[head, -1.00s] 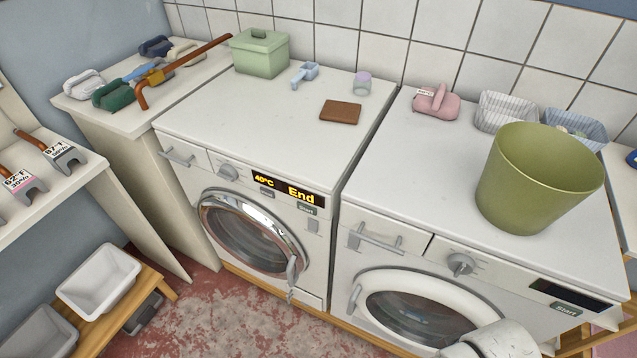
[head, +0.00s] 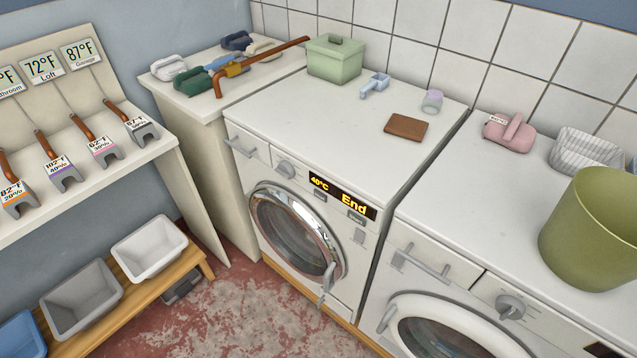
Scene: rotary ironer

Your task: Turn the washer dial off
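Two white front-loading machines stand side by side in the head view. The left washer (head: 318,120) has a lit display (head: 341,196) reading "40°C" and "End". Its grey dial (head: 285,169) is on the front panel, left of the display and beside the drawer handle. Its round chrome-rimmed door (head: 295,229) looks closed. The right machine (head: 470,190) has its own grey dial (head: 510,306), and its dark panel is only partly in view at the bottom right. My gripper is not in the picture.
A green bin (head: 592,230) stands on the right machine. A wooden bench with tubs (head: 150,248) is at left. The red floor (head: 245,315) in front is open.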

